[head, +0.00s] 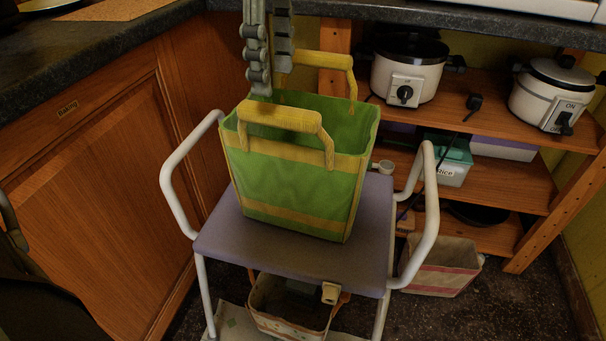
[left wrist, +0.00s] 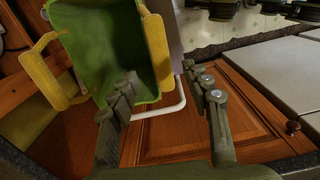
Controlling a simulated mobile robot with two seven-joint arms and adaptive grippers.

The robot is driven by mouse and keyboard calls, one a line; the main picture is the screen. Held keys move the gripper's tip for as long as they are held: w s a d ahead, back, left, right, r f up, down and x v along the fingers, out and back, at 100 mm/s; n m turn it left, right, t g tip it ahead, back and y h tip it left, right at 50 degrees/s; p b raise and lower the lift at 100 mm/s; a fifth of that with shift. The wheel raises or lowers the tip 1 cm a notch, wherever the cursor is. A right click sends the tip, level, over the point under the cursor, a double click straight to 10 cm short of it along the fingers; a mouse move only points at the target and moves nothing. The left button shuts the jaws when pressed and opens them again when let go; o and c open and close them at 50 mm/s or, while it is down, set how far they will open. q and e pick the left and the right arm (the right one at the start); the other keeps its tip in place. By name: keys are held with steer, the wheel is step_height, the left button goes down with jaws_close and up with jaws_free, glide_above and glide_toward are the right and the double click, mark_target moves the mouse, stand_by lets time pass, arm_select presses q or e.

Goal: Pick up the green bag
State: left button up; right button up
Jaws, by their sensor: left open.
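The green bag (head: 300,180) stands upright and open-topped on the lilac seat of a white-framed stool (head: 225,240). It has yellow trim and two raised yellow handles, the front one (head: 285,117) nearer me. My left gripper (head: 271,82) points down from above at the bag's left part, close to the front handle. In the left wrist view its fingers (left wrist: 165,88) are spread with nothing held. There the bag (left wrist: 100,40) is at the upper left, and the left finger overlaps its edge. I cannot tell whether a finger touches the bag. My right gripper is not in view.
A wooden cabinet (head: 100,190) stands close on the left under a dark worktop (head: 70,55). Shelves (head: 510,178) behind right hold white cookers (head: 408,70) and a teal-lidded box (head: 448,160). Another bag (head: 285,305) is under the stool, and a striped bag (head: 440,266) is at right.

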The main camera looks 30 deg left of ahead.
mark_target(277, 107)
arm_select(q)
step_height(277, 107, down, 2)
steer(key=shift+s+d+f, duration=0.1)
steer(key=shift+s, duration=0.05)
step_height(277, 107, down, 4)
steer(key=shift+d+f, duration=0.1)
steer(key=shift+d, duration=0.05)
steer(key=shift+f, duration=0.4)
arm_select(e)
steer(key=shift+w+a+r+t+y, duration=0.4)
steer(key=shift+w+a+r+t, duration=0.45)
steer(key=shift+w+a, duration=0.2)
arm_select(q)
steer(key=shift+c, duration=0.6)
steer(key=shift+r, duration=0.1)
jaws_close()
